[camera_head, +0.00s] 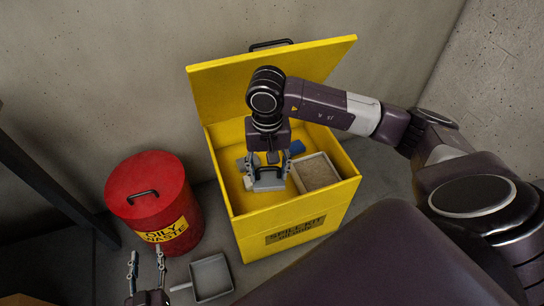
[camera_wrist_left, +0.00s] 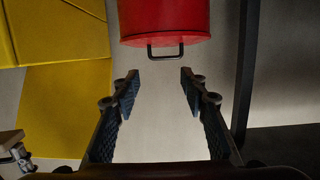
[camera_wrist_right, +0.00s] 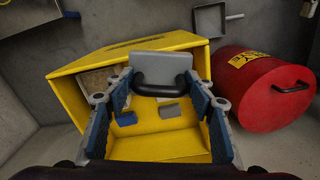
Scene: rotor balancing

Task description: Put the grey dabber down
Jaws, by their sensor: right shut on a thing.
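The grey dabber (camera_head: 268,185) is a flat grey block with a black loop handle. My right gripper (camera_head: 268,170) is shut on it, pointing down at the open yellow spill kit box (camera_head: 243,222). In the right wrist view the dabber (camera_wrist_right: 160,66) lies between the fingers (camera_wrist_right: 162,84), with the box behind it. Whether its underside touches anything in the box cannot be told. My left gripper (camera_head: 147,262) is open and empty, low at the left; its spread fingers also show in the left wrist view (camera_wrist_left: 160,82).
A tray of grainy material (camera_head: 320,172) sits at the box's right, with a blue item (camera_head: 297,147) behind it. The raised lid (camera_head: 220,90) stands at the back. A red oily waste bin (camera_head: 150,200) and a grey dustpan (camera_head: 211,277) are left of and before the box.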

